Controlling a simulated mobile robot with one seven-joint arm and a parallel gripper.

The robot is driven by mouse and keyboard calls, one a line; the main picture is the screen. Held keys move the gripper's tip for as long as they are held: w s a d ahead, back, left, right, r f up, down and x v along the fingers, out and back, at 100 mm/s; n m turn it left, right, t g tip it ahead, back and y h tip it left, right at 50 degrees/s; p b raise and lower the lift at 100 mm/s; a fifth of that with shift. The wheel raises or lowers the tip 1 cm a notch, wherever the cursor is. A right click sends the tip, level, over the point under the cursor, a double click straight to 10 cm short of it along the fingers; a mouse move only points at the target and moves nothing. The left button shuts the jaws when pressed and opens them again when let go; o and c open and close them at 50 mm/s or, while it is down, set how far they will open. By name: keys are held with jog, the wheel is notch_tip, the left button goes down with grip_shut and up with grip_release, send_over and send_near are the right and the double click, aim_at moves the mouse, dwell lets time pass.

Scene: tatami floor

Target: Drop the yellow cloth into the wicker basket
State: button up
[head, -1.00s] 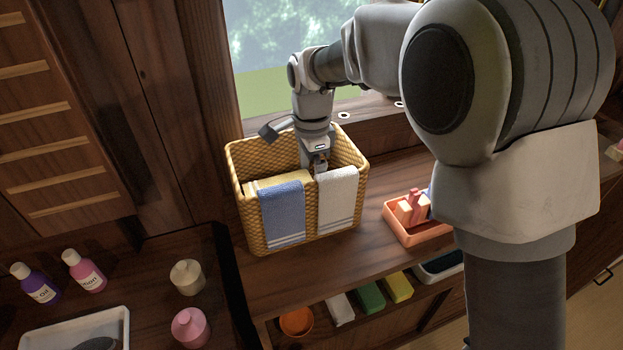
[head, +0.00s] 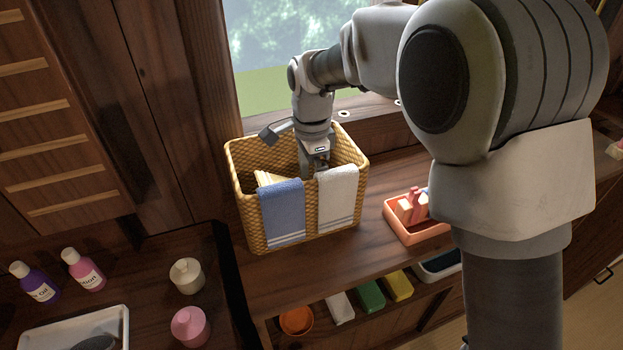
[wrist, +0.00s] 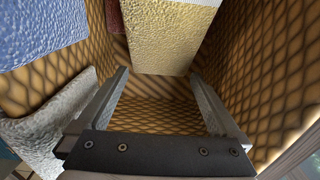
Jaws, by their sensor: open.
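The wicker basket (head: 250,215) stands on the wooden counter below the window. The yellow cloth (head: 268,179) is inside it, tilted, its top edge showing behind the blue towel; its lower part is hidden. In the wrist view the yellow cloth (wrist: 170,45), with a pale band, lies beyond my fingertips, inside the woven walls (wrist: 250,85). My gripper (head: 314,172) reaches down into the basket, behind the white towel. In the wrist view my gripper (wrist: 160,74) has its fingers wide apart, with nothing held between them.
A blue towel (head: 283,213) and a white towel (head: 338,195) hang over the basket's front rim. An orange tray (head: 415,232) stands to its right. Bottles (head: 85,270) and jars (head: 187,276) stand at lower left. Folded cloths (head: 370,295) lie on the shelf below.

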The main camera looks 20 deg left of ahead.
notch_tip(320, 180, up, 13)
jog(key=p, duration=0.3)
jog(key=shift+s, duration=0.1)
dwell(0.4)
